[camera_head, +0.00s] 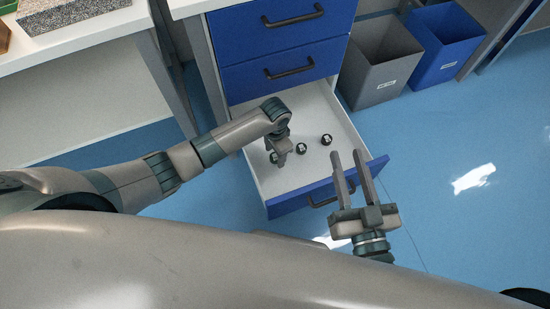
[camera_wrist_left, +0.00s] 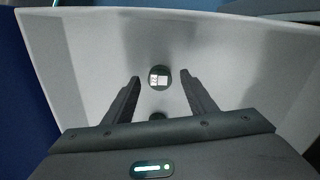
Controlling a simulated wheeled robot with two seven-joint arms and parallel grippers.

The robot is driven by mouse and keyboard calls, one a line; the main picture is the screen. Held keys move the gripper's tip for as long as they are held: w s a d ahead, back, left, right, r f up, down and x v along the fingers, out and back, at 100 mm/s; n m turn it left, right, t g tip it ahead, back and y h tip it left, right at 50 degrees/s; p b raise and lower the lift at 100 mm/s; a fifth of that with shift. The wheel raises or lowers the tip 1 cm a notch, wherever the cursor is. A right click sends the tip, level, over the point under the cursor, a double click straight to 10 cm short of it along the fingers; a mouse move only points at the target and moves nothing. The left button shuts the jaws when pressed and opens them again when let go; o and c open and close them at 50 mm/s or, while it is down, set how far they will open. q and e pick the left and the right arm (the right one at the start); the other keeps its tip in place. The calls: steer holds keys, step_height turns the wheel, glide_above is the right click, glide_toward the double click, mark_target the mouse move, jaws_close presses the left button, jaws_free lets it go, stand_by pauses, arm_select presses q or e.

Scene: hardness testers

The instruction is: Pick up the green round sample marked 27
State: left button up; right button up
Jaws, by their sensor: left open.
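Several small dark round samples lie in the open drawer (camera_head: 262,181): one sample (camera_head: 326,139) at the right, one (camera_head: 301,148) in the middle, and one (camera_head: 274,157) beside my left gripper (camera_head: 279,161). In the left wrist view, a dark greenish round sample (camera_wrist_left: 159,77) with a white and red label lies between the open fingers of my left gripper (camera_wrist_left: 161,82). I cannot read its number surely. Another dark round thing (camera_wrist_left: 157,116) is partly hidden by the gripper body. My right gripper (camera_head: 347,153) has its fingers apart, empty, over the drawer's front right corner.
The drawer front (camera_head: 290,204) with its handle is pulled out toward me. Closed blue drawers (camera_head: 285,40) are above it. A grey bin (camera_head: 378,65) and a blue bin (camera_head: 446,45) stand at the right. The blue floor at the right is clear.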

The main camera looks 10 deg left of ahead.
arm_select(q)
steer(key=shift+f, duration=0.25)
arm_select(e)
steer(key=shift+r, duration=0.35)
arm_select(q)
steer(key=c, duration=1.1)
steer(key=shift+r, duration=0.2)
steer(key=shift+c, duration=0.2)
